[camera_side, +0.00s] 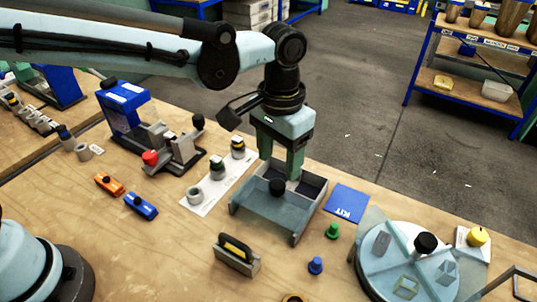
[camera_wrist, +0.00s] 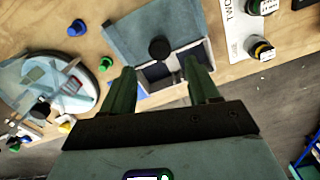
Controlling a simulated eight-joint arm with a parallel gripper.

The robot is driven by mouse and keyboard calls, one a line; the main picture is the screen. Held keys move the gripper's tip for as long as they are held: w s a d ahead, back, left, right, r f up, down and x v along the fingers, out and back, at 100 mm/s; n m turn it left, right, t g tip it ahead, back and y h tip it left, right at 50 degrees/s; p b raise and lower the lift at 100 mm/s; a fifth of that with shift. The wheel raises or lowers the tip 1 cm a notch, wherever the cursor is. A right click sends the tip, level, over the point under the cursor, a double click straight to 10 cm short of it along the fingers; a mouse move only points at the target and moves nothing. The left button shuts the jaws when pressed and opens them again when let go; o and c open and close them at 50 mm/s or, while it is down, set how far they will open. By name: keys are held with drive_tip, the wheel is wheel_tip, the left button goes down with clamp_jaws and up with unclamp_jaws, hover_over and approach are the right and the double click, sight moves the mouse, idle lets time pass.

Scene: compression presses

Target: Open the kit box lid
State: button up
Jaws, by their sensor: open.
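The grey kit box (camera_side: 296,237) stands on the wooden bench, near the middle of the side view. Its flat blue-grey lid (camera_side: 266,209) has a black round knob (camera_side: 277,187) and covers the near part. The far strip is uncovered and shows dark compartments. In the wrist view the lid (camera_wrist: 140,29) and knob (camera_wrist: 160,49) lie just beyond the fingertips. My gripper (camera_side: 280,168) points down over the uncovered far part, close behind the knob. Its fingers (camera_wrist: 160,69) are apart with nothing between them. Whether a fingertip touches the knob or box is unclear.
A blue KIT card (camera_side: 346,203) lies right of the box. Green (camera_side: 333,230) and blue (camera_side: 316,265) pegs stand at its near right. A grey holder (camera_side: 237,257) is in front. A round fixture (camera_side: 408,262) stands right, a blue press (camera_side: 125,105) left.

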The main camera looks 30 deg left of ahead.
sight(276, 182)
wheel_tip(276, 182, up, 6)
idle(0.4)
drive_tip(key=shift+r, duration=0.1)
drive_tip(key=s+a+f+n+t, duration=0.1)
drive_tip(key=s+a+f+t, duration=0.1)
drive_tip(key=a, duration=0.9)
drive_tip(key=s+a+f+n+t, duration=0.2)
drive_tip(key=s+a+t, duration=0.3)
drive_tip(key=a, duration=0.7)
drive_tip(key=shift+s+a, duration=0.3)
drive_tip(key=shift+s, duration=0.65)
